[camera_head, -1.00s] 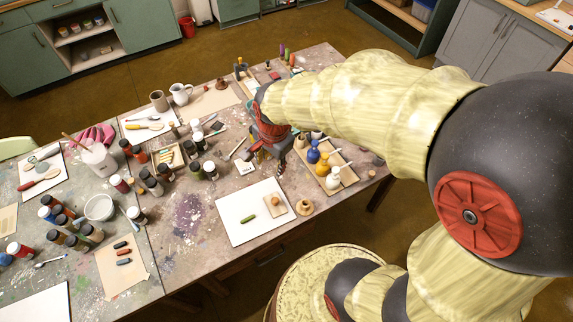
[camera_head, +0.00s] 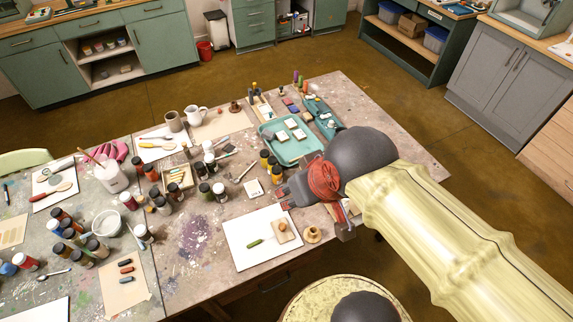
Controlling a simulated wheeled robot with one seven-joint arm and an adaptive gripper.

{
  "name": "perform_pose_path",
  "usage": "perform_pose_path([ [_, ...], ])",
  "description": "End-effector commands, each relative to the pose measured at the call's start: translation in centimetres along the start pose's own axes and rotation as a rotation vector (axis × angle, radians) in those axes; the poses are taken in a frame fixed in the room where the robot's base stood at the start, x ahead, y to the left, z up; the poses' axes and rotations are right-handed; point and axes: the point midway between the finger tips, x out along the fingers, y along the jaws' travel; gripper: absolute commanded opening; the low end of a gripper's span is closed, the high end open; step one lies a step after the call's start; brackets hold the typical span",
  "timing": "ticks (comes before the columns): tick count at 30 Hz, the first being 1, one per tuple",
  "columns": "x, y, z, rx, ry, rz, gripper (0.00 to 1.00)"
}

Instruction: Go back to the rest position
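My gripper (camera_head: 316,212) is above the near right part of the paint-stained table (camera_head: 195,255), at the right of a white sheet (camera_head: 250,258). Its two fingers are spread wide apart and point down toward the front of the table. Nothing shows between them.
A green stick and a small wooden block lie on the white sheet. A wooden ring-like piece (camera_head: 312,234) stands beside it, close below the gripper. A teal tray (camera_head: 291,150) lies behind the gripper. Several dark jars stand left of it.

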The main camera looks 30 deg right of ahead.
Motion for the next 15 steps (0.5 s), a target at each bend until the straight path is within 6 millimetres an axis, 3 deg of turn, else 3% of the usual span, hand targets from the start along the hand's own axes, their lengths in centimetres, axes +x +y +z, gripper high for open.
perform_pose_path([
  [6,2.5,0.0,1.3,0.001,-0.001,0.000,0.39],
  [15,2.6,0.0,1.4,0.001,-0.001,0.000,0.39],
])
